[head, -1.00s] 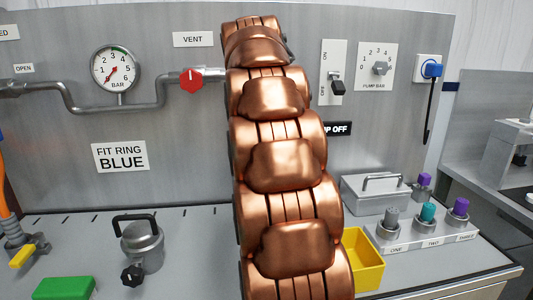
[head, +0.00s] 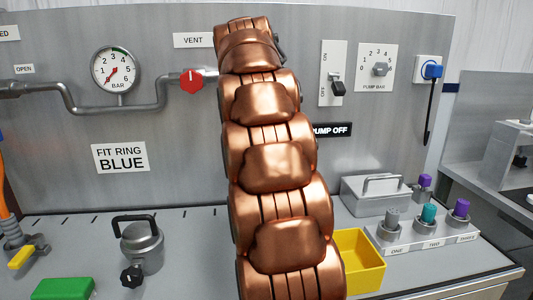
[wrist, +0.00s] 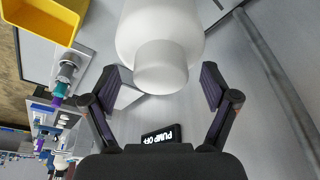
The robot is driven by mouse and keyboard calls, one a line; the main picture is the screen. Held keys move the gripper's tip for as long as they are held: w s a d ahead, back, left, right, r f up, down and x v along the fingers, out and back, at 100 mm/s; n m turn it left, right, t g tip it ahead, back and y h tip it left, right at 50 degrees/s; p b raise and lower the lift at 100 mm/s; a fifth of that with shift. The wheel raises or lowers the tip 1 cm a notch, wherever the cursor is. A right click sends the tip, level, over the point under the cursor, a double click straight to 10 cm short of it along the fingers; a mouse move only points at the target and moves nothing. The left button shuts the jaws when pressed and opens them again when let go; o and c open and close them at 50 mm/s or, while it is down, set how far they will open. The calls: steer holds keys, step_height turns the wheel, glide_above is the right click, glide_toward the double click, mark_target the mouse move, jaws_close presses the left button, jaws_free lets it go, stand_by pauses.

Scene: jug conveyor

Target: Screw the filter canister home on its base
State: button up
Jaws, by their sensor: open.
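A white round body with a narrower round end, apparently the filter canister (wrist: 160,32), fills the top middle of the wrist view. Its narrow end faces my gripper (wrist: 163,82). My gripper is open, with one dark finger on each side of that end and visible gaps between. In the head view my copper arm hides the canister and my gripper. The base of the canister cannot be made out in either view.
A yellow bin (head: 361,262) stands right of my arm, beside a block with several coloured-top plugs (head: 424,238). A grey lidded pot (head: 143,246) and a green block (head: 64,289) are at left. The panel behind carries a red vent knob (head: 192,81) and a pipe.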

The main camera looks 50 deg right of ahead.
steer(key=shift+r, duration=0.1)
steer(key=shift+a+r, duration=0.2)
steer(key=shift+r, duration=0.25)
steer(key=shift+a+r, duration=0.1)
steer(key=shift+a, duration=0.55)
steer(key=a, duration=1)
steer(key=shift+s+a, duration=0.25)
steer(key=shift+a, duration=0.05)
